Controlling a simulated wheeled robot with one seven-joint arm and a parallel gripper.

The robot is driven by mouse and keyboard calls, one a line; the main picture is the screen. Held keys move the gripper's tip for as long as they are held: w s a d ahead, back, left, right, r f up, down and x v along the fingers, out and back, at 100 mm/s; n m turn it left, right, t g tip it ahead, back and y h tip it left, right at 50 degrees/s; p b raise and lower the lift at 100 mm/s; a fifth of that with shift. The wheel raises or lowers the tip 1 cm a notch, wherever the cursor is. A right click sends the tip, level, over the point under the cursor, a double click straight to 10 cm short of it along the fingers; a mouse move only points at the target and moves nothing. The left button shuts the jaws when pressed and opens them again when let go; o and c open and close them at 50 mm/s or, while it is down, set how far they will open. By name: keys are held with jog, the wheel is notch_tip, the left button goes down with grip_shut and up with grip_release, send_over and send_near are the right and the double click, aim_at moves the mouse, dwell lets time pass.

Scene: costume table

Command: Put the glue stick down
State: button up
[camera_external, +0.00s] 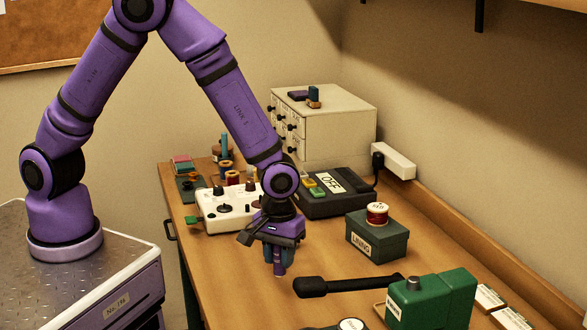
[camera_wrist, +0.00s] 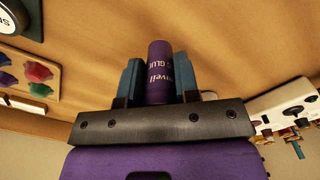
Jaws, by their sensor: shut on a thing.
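The glue stick (camera_wrist: 159,62) is a purple cylinder with "GLUE" printed on it. My gripper (camera_wrist: 156,85) is shut on it, with one blue finger pressed on each side. In the external view my gripper (camera_external: 279,255) points down over the wooden table, and the glue stick (camera_external: 279,268) hangs upright between the fingers. Its lower end is at or just above the tabletop; I cannot tell whether it touches.
A white control box (camera_external: 226,209) stands just left of my gripper. A dark green "LINING" box (camera_external: 377,238) with a red thread spool (camera_external: 377,213) stands to the right. A black-handled tool (camera_external: 345,286) and a green machine (camera_external: 432,299) lie in front. Bare table (camera_external: 325,255) lies between.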

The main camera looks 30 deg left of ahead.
jog(key=shift+s+a, duration=0.3)
jog(key=shift+a, duration=0.15)
jog(key=w+d, duration=0.3)
jog(key=d, duration=0.1)
jog(key=w+d+f, duration=0.1)
jog(key=w+d, duration=0.1)
jog(key=d, duration=0.2)
jog(key=w+d, duration=0.3)
jog(key=d, duration=0.1)
jog(key=shift+w+d+f, duration=0.25)
jog(key=shift+w+d, duration=0.1)
jog(key=shift+f, duration=1.75)
jog(key=shift+f, duration=0.15)
jog(key=o, duration=0.9)
